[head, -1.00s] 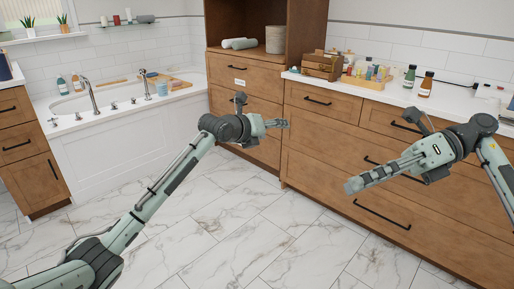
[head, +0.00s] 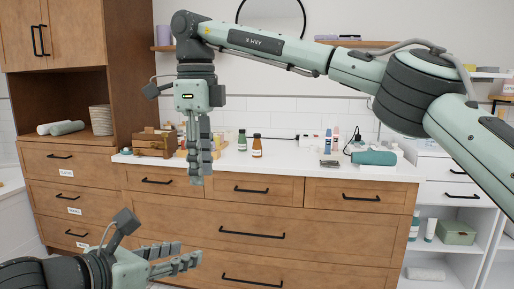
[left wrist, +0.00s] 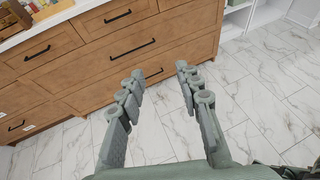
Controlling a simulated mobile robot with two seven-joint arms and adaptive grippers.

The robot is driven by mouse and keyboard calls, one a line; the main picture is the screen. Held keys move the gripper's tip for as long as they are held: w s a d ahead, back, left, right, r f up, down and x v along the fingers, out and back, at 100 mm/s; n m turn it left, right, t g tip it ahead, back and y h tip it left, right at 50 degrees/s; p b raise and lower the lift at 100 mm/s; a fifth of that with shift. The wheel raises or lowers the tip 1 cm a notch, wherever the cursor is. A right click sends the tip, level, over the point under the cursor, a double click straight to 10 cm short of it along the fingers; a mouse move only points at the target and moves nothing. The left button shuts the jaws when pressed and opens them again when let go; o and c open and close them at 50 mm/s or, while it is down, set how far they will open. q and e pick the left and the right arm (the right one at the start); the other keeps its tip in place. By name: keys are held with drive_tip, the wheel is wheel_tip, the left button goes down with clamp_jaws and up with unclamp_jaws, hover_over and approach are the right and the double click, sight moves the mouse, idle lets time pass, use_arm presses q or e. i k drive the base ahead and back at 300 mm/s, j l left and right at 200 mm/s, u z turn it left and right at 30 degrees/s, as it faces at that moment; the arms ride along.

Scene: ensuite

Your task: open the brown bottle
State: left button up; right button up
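The brown bottle (head: 257,146) stands upright on the white counter in the head view, with a dark cap on and a pale label. My right gripper (head: 200,178) hangs fingers-down to the left of the bottle in that picture, apart from it, in front of the counter. Its fingers overlap from this angle, so its opening is unclear; I see nothing held. My left gripper (head: 188,257) is low in front of the drawers, below counter height. In the left wrist view its fingers (left wrist: 160,75) are spread with nothing between them. The bottle does not show clearly there.
A green bottle (head: 242,140) stands just left of the brown one. A wooden box (head: 152,143) and small items sit further left. A teal rolled towel (head: 373,157) and a dark item (head: 329,163) lie to the right. The counter (head: 285,167) has bare room near its front edge.

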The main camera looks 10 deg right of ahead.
sight(257, 146)
drive_tip(key=i+l, duration=0.25)
drive_tip(key=i, duration=0.3)
drive_tip(key=i+l, duration=0.2)
drive_tip(key=i, duration=0.4)
drive_tip(key=i+l+z, duration=0.1)
drive_tip(key=i+l, duration=0.15)
drive_tip(key=i, duration=0.3)
drive_tip(key=i+l, duration=0.2)
drive_tip(key=i, duration=0.4)
